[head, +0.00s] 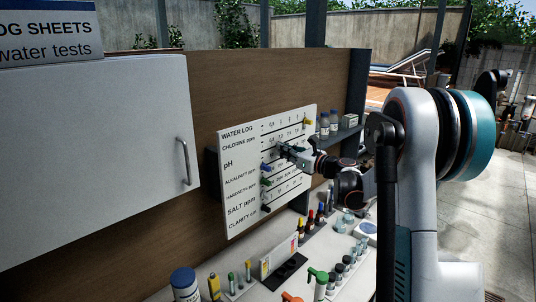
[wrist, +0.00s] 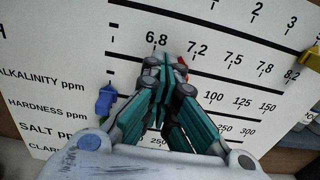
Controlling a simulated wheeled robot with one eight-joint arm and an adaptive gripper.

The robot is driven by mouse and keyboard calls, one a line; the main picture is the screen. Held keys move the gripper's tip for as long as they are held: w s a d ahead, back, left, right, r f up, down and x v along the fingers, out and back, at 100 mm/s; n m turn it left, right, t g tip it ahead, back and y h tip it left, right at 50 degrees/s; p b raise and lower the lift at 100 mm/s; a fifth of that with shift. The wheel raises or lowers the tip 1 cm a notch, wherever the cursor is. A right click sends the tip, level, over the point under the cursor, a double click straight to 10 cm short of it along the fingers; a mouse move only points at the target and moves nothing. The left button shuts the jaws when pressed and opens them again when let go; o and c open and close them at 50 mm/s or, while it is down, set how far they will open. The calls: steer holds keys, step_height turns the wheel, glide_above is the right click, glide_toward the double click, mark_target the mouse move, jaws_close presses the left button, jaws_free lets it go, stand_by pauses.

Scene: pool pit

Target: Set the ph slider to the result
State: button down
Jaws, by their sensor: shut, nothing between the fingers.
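The white water log board (head: 240,205) hangs on the brown panel, with printed rows and a scale along each. In the wrist view, the pH row reads 6.8, 7.2, 7.5, 7.8 and 8.2. A red slider (wrist: 183,62) shows on that row, just right of my fingertips, below and between 6.8 and 7.2. It is mostly hidden behind my gripper (wrist: 163,70), so I cannot tell whether they touch. My gripper is shut and empty, its tips at the pH row. In the head view my gripper (head: 288,150) is at the board's middle.
A yellow slider (head: 307,122) sits at the right of the chlorine row. A blue slider (wrist: 105,100) is at the alkalinity row's left end. A green slider (head: 266,182) is lower. Bottles, vials and a coloured test card (head: 270,262) stand on the counter below. A white cabinet (head: 100,150) is left.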

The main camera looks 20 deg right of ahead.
steer(key=shift+w+d, duration=1.1)
steer(key=shift+d, duration=1.6)
steer(key=a+b+v, duration=0.1)
steer(key=b+v, duration=0.1)
steer(key=v, duration=0.5)
steer(key=shift+s+a, duration=0.25)
steer(key=shift+s, duration=0.05)
